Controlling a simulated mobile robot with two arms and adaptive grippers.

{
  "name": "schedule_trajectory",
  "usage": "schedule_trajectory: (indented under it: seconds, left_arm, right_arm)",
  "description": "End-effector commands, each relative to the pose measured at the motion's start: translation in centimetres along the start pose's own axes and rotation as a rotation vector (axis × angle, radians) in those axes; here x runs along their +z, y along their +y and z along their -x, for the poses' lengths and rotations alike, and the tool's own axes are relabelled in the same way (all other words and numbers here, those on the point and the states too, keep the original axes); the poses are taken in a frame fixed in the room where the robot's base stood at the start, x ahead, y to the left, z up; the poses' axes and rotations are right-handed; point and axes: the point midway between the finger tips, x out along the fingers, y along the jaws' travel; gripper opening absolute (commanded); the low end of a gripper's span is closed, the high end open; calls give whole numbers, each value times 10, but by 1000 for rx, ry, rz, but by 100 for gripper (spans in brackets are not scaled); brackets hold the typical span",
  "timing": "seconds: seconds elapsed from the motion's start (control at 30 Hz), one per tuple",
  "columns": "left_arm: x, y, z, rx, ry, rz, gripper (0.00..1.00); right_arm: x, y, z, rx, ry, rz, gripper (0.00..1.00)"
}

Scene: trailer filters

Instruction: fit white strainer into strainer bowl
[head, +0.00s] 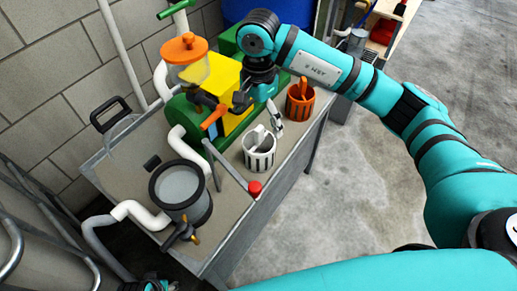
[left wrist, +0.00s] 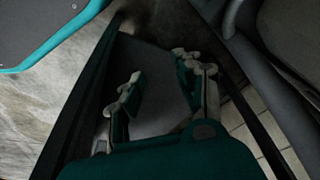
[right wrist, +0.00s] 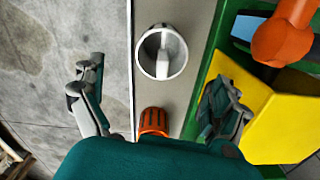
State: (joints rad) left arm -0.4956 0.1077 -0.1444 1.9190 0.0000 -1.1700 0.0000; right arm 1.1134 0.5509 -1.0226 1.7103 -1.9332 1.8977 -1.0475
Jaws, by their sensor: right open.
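The white strainer (head: 259,158), a slotted cup with an inner handle, stands upright on the trailer bench; the right wrist view shows it from above (right wrist: 148,66). The strainer bowl (head: 180,188), a grey bowl with a thick black rim, is open at the bench's near left end. I see no strainer inside it. My right gripper (head: 262,104) is above the bench, between the white and orange strainers. Its fingers are wide apart and empty in the right wrist view (right wrist: 155,88). My left gripper (left wrist: 160,84) has its fingers apart with nothing between them, away from both objects.
An orange strainer (head: 294,110) stands behind the white one; part of it shows in the right wrist view (right wrist: 153,121). A yellow and green machine with an orange-lidded glass bowl (head: 190,68) stands behind. A red knob (head: 255,188) sits at the bench's front edge. White pipes flank the bowl.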

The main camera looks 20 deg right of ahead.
Motion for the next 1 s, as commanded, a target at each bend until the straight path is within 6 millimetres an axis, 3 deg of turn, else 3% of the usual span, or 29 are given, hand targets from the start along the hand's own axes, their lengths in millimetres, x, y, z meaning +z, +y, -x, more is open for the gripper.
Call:
schedule_trajectory:
  seconds: [0.1, 0.23, 0.47, 0.8, 1.0]
  left_arm:
    - [-4, -1, 8, -1, 6, 1, 34]
    - [-6, -1, 16, -2, 10, 2, 34]
    - [-8, -1, 23, -2, 13, 2, 34]
    - [-14, -3, 43, -5, 25, 4, 34]
    - [-15, -3, 46, -5, 26, 4, 34]
  right_arm:
    - [0, 1, -29, 4, -2, -3, 100]
    - [0, 0, -51, 2, -2, -2, 100]
    - [0, 0, -67, 0, -2, -2, 100]
    - [-3, -4, -112, 1, -2, -2, 100]
    - [-3, -4, -117, -1, -2, -2, 100]
